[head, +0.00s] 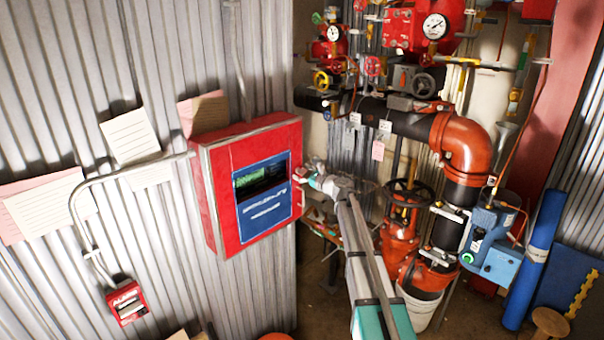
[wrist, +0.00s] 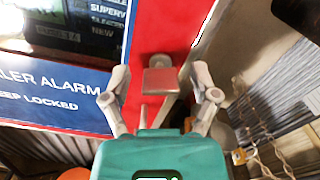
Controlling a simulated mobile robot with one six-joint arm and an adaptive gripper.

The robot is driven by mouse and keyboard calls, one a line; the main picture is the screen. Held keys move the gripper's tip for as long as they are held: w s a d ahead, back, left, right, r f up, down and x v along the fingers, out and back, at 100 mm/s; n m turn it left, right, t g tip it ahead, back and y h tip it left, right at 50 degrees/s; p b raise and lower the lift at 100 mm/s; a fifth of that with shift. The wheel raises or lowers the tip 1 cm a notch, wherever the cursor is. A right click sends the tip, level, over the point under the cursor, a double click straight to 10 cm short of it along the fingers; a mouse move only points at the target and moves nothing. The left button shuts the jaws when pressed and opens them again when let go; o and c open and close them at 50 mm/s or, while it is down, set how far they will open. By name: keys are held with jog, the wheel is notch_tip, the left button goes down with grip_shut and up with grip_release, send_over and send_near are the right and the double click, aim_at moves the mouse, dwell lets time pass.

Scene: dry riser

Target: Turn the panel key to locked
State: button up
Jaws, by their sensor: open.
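The red alarm panel (head: 222,205) hangs on the corrugated wall, with a blue front plate and a dark display; its red front also shows in the wrist view (wrist: 150,30). My gripper (head: 306,174) is at the panel's right edge. In the wrist view my gripper (wrist: 160,85) has its fingers spread, one on each side of the small metal panel key (wrist: 160,80). Gaps show between the key and both fingers. The key sticks out of the red front, right of the blue plate. I cannot tell its turn position. In the head view my gripper hides the key.
Conduit (head: 110,174) runs from the panel's left side to a small red alarm box (head: 127,301). Paper notes are on the wall. Right of my arm stand orange pipes (head: 466,147), valves, gauges and a blue unit (head: 488,240). A chain (wrist: 262,160) hangs right of my gripper.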

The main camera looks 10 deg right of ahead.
grip_shut()
dwell(0.4)
jog(key=shift+n, duration=0.5)
jog(key=n, duration=1.3)
jog(key=shift+s+a, duration=0.1)
jog(key=shift+f, duration=0.1)
dwell(0.4)
grip_release()
